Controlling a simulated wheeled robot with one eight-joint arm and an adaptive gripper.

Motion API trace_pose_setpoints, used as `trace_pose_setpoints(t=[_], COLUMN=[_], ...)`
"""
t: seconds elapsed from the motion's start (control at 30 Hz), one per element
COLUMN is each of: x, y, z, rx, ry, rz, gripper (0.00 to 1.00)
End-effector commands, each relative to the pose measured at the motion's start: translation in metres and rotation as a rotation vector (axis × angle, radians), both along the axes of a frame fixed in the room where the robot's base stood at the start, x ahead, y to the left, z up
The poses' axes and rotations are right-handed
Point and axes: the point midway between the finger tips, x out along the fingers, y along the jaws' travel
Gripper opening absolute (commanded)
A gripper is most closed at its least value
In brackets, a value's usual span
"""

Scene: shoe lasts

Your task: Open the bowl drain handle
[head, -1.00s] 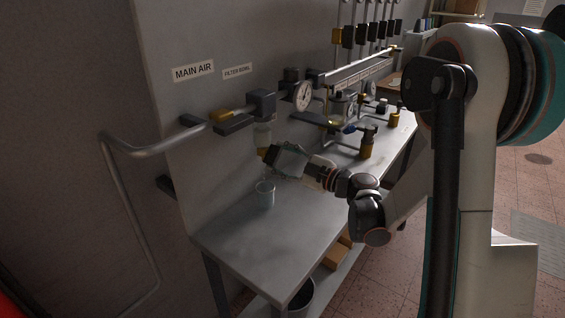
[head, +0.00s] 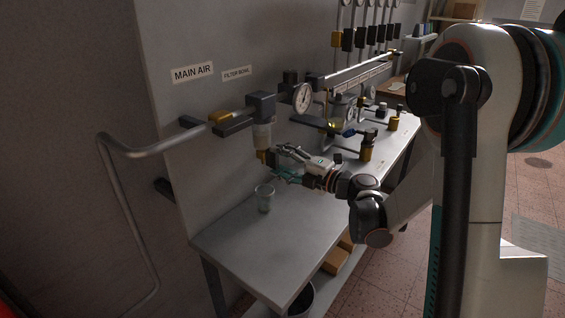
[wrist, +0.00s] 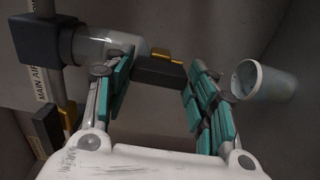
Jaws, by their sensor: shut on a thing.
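The filter bowl (head: 263,136) is a clear cylinder hanging under a dark block (head: 261,104) on the wall pipe. At its lower end is the drain handle (head: 263,157), a dark piece with a yellow part. My gripper (head: 279,165) reaches it from the right, below the bowl. In the wrist view, the bowl (wrist: 92,46) lies sideways at upper left, and the dark drain handle (wrist: 158,72) with its yellow strip sits between the teal-padded fingers of my gripper (wrist: 159,80). My gripper is shut on the handle; the exact finger contact is partly hidden.
A clear cup (head: 264,198) stands on the metal bench (head: 245,240) below the bowl; it also shows at right in the wrist view (wrist: 268,82). A yellow-and-black valve handle (head: 226,118) and a gauge (head: 302,97) sit on the pipe above. The bench front is clear.

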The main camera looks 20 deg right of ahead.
Motion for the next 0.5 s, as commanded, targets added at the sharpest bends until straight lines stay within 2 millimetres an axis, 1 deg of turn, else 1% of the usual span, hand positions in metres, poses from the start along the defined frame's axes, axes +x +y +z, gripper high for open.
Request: trace_pose_setpoints(t=[0.5], x=[-0.0005], y=[0.0004], z=[-0.0008], rx=[-0.029], ry=[-0.019], rz=[0.001], gripper=[0.28])
